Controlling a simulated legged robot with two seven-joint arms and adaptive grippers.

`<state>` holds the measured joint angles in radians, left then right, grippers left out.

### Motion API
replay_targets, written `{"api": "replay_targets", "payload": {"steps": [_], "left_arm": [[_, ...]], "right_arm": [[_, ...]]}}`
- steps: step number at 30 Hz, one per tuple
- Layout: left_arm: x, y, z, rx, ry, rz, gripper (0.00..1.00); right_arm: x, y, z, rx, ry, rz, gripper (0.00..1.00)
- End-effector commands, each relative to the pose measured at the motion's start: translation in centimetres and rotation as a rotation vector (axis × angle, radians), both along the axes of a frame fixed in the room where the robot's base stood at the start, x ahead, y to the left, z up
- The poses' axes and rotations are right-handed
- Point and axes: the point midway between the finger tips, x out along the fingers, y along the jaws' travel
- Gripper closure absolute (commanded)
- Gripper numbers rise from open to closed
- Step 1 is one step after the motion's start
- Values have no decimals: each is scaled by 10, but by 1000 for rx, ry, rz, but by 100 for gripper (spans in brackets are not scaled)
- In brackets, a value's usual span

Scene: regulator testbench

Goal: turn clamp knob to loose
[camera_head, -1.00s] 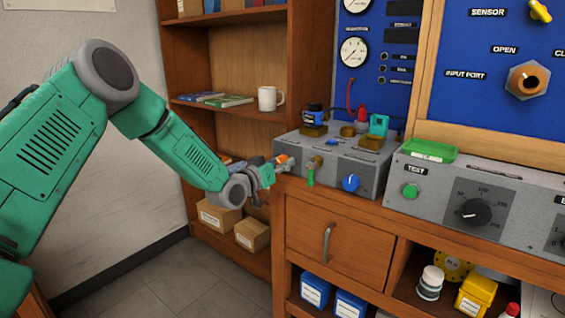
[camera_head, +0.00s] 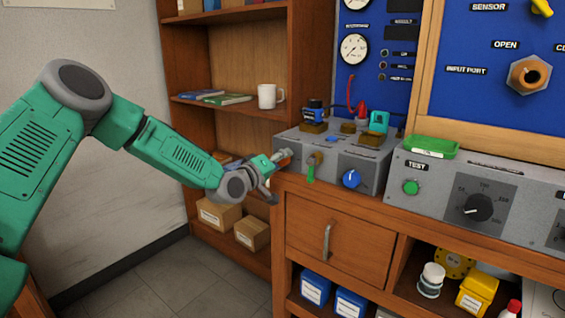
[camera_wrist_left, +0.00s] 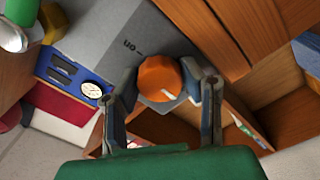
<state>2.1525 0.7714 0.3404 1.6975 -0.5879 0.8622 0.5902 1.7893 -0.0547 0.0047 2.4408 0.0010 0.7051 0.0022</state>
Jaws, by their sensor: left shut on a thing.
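The orange clamp knob (camera_wrist_left: 160,78) with a white pointer mark is on a grey face of the test box in the left wrist view. In the head view only a small orange sliver (camera_head: 284,162) of it shows at the box's left side. My left gripper (camera_wrist_left: 162,86) is shut on the knob, with one finger on each side. In the head view the left gripper (camera_head: 279,160) reaches the box's left side from the left. The pointer mark points down and right in the wrist view. The lettering beside the knob is only partly readable. My right gripper is not in view.
The grey test box (camera_head: 368,166) stands on the wooden bench and carries a blue knob (camera_head: 351,179) and a green lever (camera_head: 311,172). A shelf with a white mug (camera_head: 267,96) stands behind my left arm. Cardboard boxes (camera_head: 252,233) sit below. Floor at lower left is clear.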

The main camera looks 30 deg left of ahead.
Motion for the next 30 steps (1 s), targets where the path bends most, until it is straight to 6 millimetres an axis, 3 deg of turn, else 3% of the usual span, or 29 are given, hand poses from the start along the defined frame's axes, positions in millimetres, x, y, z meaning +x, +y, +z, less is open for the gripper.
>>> {"api": "replay_targets", "payload": {"steps": [1, 17, 18, 19, 26, 30], "left_arm": [[-3, 0, -10, -11, 22, -2, 93], [-3, 1, -10, -37, 25, 0, 93], [-3, 1, -10, -36, 25, 0, 61], [-3, 1, -10, -36, 25, 0, 56], [-3, 1, -7, -37, 19, 1, 56], [-12, 2, -6, -38, 16, 2, 56]], "right_arm": [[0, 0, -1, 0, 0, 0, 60], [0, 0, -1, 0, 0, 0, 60], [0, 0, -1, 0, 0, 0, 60], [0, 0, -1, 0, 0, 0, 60], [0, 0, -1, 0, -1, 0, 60], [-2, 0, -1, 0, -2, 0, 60]]}}
